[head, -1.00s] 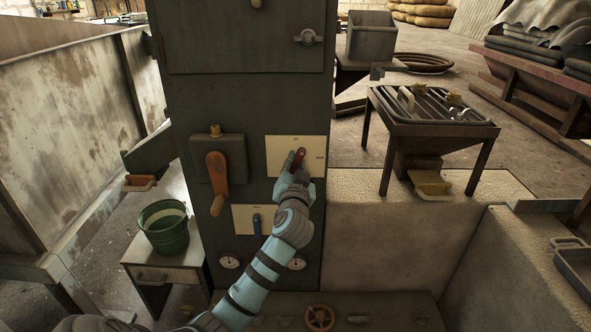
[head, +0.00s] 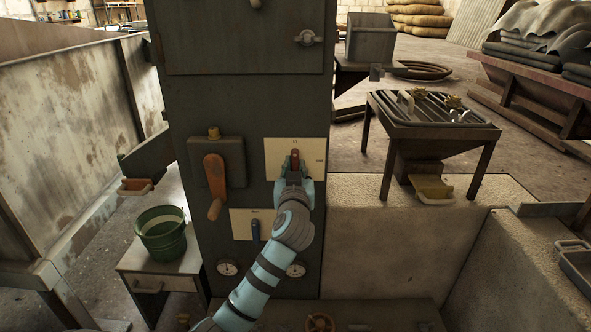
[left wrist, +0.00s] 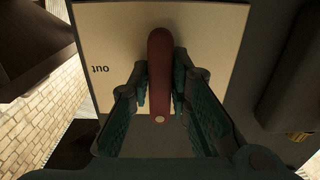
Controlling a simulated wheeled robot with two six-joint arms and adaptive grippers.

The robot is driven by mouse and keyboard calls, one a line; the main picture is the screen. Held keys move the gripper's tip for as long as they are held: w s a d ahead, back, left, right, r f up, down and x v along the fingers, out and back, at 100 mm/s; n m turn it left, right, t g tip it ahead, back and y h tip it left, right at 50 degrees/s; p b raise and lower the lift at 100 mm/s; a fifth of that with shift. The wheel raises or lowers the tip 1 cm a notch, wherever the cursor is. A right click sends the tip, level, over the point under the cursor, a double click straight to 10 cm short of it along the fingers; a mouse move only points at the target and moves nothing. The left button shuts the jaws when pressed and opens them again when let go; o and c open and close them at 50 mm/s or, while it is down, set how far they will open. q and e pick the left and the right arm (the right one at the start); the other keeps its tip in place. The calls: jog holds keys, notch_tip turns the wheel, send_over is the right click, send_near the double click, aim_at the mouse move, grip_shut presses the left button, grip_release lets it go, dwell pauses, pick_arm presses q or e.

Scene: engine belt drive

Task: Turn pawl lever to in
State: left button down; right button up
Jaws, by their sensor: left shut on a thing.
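The red pawl lever (head: 295,160) stands on a cream plate (head: 313,148) on the front of the dark cabinet. It points nearly straight up, toward a small mark at the plate's top edge that is too small to read. Another mark is at the plate's right edge; in the left wrist view it reads OUT, upside down. My left gripper (head: 294,166) is shut on the lever. In the left wrist view the lever (left wrist: 160,75) lies between the two green-padded fingers. My right gripper is not in view.
An orange crank handle (head: 215,185) sticks out left of the plate. A blue lever (head: 256,230) on a lower plate and two gauges are below. A green bucket (head: 162,235) stands on a small table at left. A dark slatted table (head: 430,118) stands at right.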

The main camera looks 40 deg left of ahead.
pick_arm(q)
jog(key=shift+f, duration=0.15)
jog(key=c, duration=1.5)
grip_release()
jog(key=shift+d, duration=0.1)
jog(key=v, duration=1.2)
